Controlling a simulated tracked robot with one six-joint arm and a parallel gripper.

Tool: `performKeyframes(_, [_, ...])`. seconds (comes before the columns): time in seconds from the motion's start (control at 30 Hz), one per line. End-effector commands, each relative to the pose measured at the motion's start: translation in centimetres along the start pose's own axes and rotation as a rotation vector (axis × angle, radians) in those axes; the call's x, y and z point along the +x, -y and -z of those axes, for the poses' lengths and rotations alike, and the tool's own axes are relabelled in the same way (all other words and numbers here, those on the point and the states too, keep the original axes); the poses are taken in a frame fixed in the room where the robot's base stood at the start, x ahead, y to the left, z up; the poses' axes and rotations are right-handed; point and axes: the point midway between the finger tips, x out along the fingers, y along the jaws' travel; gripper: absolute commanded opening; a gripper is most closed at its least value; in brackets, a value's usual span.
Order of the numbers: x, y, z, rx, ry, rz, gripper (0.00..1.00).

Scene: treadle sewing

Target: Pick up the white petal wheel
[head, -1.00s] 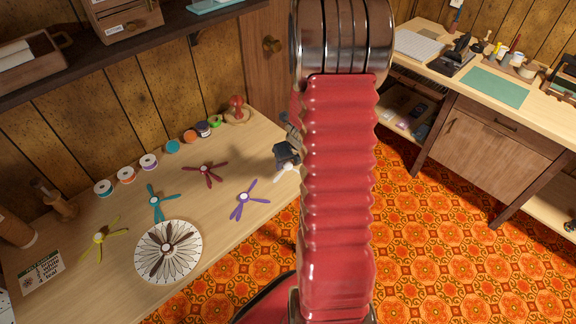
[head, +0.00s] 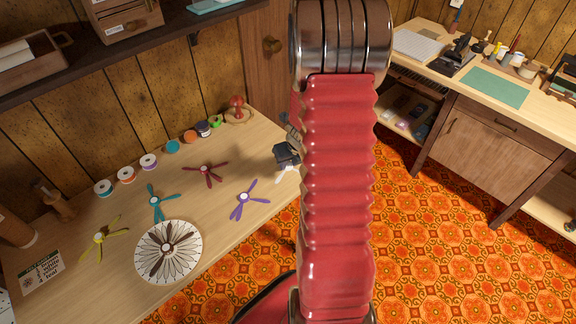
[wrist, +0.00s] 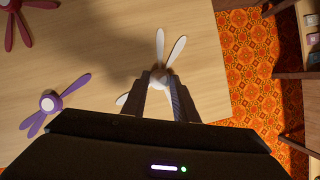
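The white petal wheel (wrist: 161,47) lies on the light wooden table (wrist: 90,20), near its edge. In the wrist view two petals point away from me and part of another shows beside the left finger. My gripper (wrist: 161,83) is over it, with the two dark fingers apart on either side of the hub; I see no clear contact. In the head view my gripper (head: 286,153) is partly hidden by my arm, and only a bit of the white wheel (head: 287,174) shows below it.
Purple (head: 246,200), dark red (head: 205,169), teal (head: 156,202) and yellow (head: 100,237) wheels lie on the table, with a round white-and-brown disc (head: 146,262). Several spools (head: 149,162) line the back by the wall. A red-topped stamp (head: 237,107) stands at the back corner.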

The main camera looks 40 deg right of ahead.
Motion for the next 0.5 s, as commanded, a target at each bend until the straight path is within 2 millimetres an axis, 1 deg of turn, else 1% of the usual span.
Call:
performKeyframes(0.03, [0.01, -0.01, 0.03, 0.0, -0.001, 0.0, 0.19])
performKeyframes(0.23, [0.02, -0.02, 0.04, 0.0, -0.001, 0.0, 0.05])
performKeyframes(0.5, [-0.02, -0.02, 0.01, 0.0, -0.001, -0.001, 0.04])
